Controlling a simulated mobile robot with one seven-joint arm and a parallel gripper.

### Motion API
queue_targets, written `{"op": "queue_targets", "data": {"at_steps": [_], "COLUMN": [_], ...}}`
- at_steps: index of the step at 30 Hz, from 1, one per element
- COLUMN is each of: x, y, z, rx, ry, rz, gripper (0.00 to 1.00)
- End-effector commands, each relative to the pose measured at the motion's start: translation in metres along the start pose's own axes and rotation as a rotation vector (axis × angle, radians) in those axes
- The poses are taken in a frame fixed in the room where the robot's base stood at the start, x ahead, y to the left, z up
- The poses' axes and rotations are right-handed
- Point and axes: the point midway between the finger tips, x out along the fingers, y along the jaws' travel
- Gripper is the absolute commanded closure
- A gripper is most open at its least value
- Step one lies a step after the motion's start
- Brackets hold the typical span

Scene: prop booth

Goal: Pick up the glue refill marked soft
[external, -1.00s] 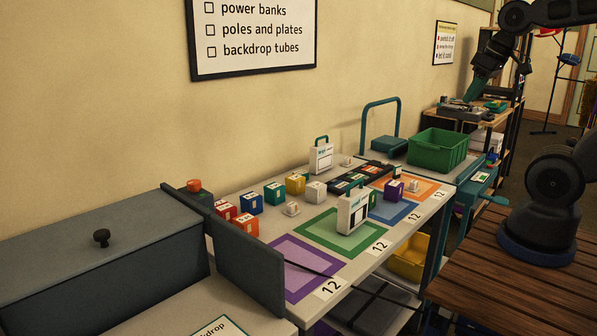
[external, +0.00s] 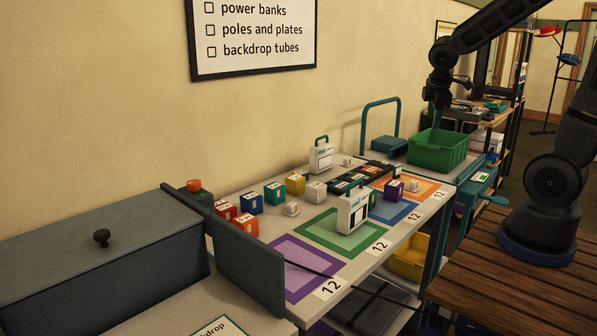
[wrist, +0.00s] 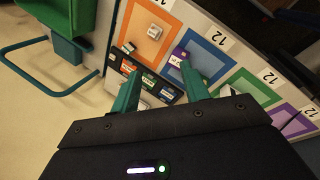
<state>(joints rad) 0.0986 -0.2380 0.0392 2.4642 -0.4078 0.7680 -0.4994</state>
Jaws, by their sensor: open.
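A dark tray (external: 362,178) of small colour-labelled blocks lies on the table near the orange square. In the wrist view the same tray (wrist: 152,86) shows an orange-labelled block (wrist: 127,67), a green-labelled block (wrist: 148,81) and a teal-labelled block (wrist: 167,95). The print is too small to read, so I cannot tell which, if any, is the glue refill marked soft. My gripper (external: 437,122) is above the green bin, right of the tray. In the wrist view my gripper (wrist: 162,68) is open and empty, its fingers framing the tray from above.
The green bin (external: 437,152) stands at the table's right end. A teal hoop handle (external: 380,104) rises behind. A white tagged case (external: 352,212) stands near the green square; another case (external: 321,156) is behind. A purple cube (external: 393,190) and several coloured cubes stand around.

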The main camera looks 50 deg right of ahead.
Motion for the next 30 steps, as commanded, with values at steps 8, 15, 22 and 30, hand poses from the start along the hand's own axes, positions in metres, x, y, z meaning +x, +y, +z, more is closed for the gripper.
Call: {"op": "queue_targets", "data": {"at_steps": [8,15,22,30], "x": [0.064,0.123,0.174,0.2], "y": [0.021,0.032,0.034,0.033], "z": [-0.016,-0.028,-0.036,-0.038], "rx": [-0.299,-0.566,-0.792,-0.899], "ry": [-0.086,-0.133,-0.152,-0.154], "rz": [-0.015,-0.049,-0.091,-0.112], "gripper": [0.55,0.55,0.55,0.55]}}
